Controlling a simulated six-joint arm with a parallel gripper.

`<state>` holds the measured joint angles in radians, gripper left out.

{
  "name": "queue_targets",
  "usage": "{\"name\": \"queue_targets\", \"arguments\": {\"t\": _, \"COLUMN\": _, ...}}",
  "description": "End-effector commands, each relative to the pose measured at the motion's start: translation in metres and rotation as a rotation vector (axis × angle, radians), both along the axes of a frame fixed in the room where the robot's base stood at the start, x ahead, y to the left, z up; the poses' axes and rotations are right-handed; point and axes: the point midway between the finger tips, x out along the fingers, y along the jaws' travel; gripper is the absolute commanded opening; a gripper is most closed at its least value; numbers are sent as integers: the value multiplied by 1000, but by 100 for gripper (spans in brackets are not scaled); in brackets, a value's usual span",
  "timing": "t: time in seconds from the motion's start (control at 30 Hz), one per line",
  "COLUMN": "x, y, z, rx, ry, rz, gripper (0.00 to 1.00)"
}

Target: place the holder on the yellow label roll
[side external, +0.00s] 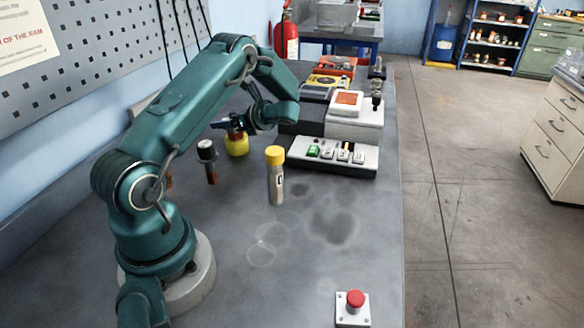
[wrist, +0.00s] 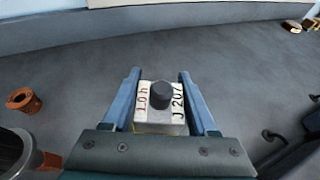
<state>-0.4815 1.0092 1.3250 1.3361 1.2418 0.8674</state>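The holder (wrist: 160,115) is a pale block with a dark round knob on top and white labels with handwriting. In the wrist view it sits between the two blue fingers of my gripper (wrist: 160,82), which are close against its sides, so my gripper looks shut on it. In the side view my gripper (side external: 235,125) is low over the yellow label roll (side external: 237,146), pointing down. The holder is mostly hidden there by the fingers. I cannot tell whether the holder touches the roll.
A button panel (side external: 328,156) and instruments stand behind on the right. An orange cup (wrist: 22,101) shows at the left.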

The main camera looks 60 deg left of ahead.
Motion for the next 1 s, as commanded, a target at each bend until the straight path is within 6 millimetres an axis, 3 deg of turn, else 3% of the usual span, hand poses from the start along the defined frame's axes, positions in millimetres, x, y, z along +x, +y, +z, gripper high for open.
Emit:
{"name": "queue_targets", "arguments": {"t": 0.47, "x": 1, "y": -2, "z": 5, "rx": -1, "ry": -1, "rz": -2, "gripper": 85}}
{"name": "queue_targets", "arguments": {"t": 1.0, "x": 37, "y": -87, "z": 43, "rx": 0, "ry": -3, "rz": -3, "gripper": 85}}
